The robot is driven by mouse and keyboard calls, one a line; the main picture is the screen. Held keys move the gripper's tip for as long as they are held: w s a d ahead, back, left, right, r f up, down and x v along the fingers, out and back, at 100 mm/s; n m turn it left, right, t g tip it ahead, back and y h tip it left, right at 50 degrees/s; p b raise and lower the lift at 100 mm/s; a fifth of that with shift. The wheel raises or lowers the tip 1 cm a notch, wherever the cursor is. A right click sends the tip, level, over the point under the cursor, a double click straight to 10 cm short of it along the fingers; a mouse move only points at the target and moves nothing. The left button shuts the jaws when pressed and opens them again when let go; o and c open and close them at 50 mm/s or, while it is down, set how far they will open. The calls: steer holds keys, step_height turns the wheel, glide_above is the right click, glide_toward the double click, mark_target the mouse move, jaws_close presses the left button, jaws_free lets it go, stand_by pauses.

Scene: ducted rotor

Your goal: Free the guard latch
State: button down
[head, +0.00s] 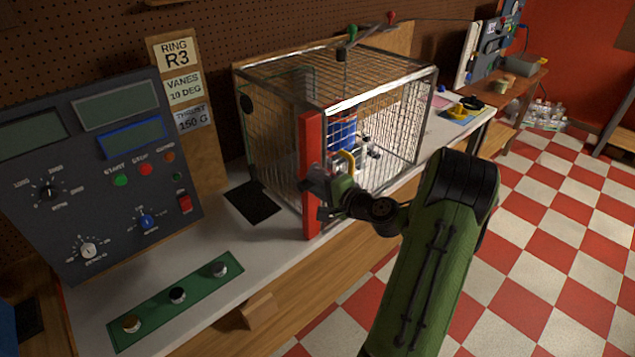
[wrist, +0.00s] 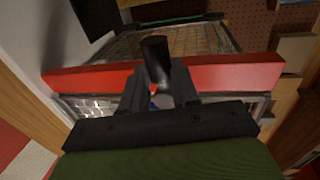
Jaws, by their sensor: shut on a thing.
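The guard is a wire-mesh cage (head: 272,150) with a metal frame on the bench. A red upright bar (head: 311,130) runs down its near corner; it lies across the wrist view (wrist: 225,78). A dark cylindrical knob (wrist: 155,50), which looks like the latch handle, stands in front of the red bar. My gripper (head: 318,190) is at the bar's middle height, and its two dark fingers (wrist: 158,84) are closed on the knob's sides. I cannot tell whether the latch is engaged.
A control panel (head: 95,175) stands at the left, with a green strip of several knobs (head: 180,305) before it. A black pad (head: 252,203) lies beside the cage. A blue cylinder (head: 343,133) shows inside the cage. The checkered floor (head: 540,230) at right is clear.

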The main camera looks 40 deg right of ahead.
stand_by(0.4)
steer(key=c, duration=0.8)
jaws_free()
steer(key=shift+c, duration=0.2)
steer(key=s+r+b, duration=0.2)
steer(key=s+r, duration=0.1)
steer(key=s, duration=1.2)
steer(key=shift+s+d, duration=0.2)
steer(key=shift+d, duration=0.05)
